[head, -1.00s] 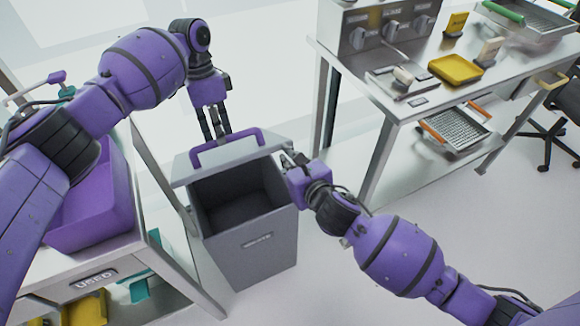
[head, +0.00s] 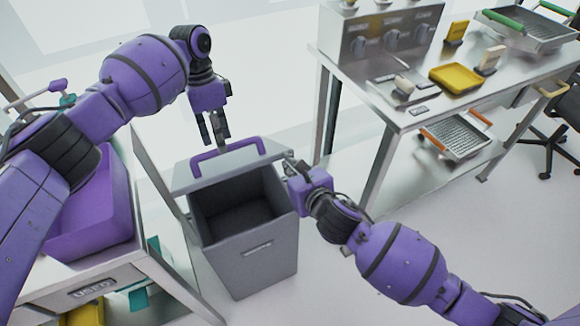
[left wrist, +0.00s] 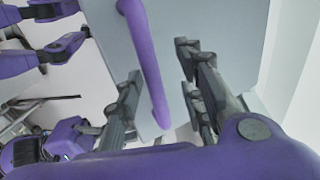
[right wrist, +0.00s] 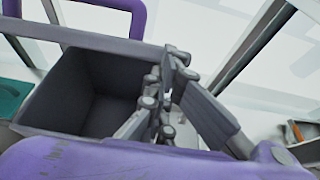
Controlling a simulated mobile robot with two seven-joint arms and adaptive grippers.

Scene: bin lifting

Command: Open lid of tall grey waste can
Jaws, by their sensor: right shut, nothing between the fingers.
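The tall grey waste can (head: 255,262) stands on the floor between two tables. Its dark inside is exposed. The grey lid (head: 190,174) is swung back at the far side, with a purple bar handle (head: 228,151) on it. My left gripper (head: 216,145) is open just above the handle; its spread fingers (left wrist: 163,92) show either side of the purple bar in the left wrist view, without a visible grip. My right gripper (head: 290,167) is shut and empty at the can's right rim, beside the lid's right end. In the right wrist view its fingers (right wrist: 170,75) overlap the rim.
A table with a purple bin (head: 95,225) and a label reading USED stands close on the left. A metal table (head: 400,112) on the right holds a yellow tray (head: 455,77) and a control box. Open floor lies right of the can.

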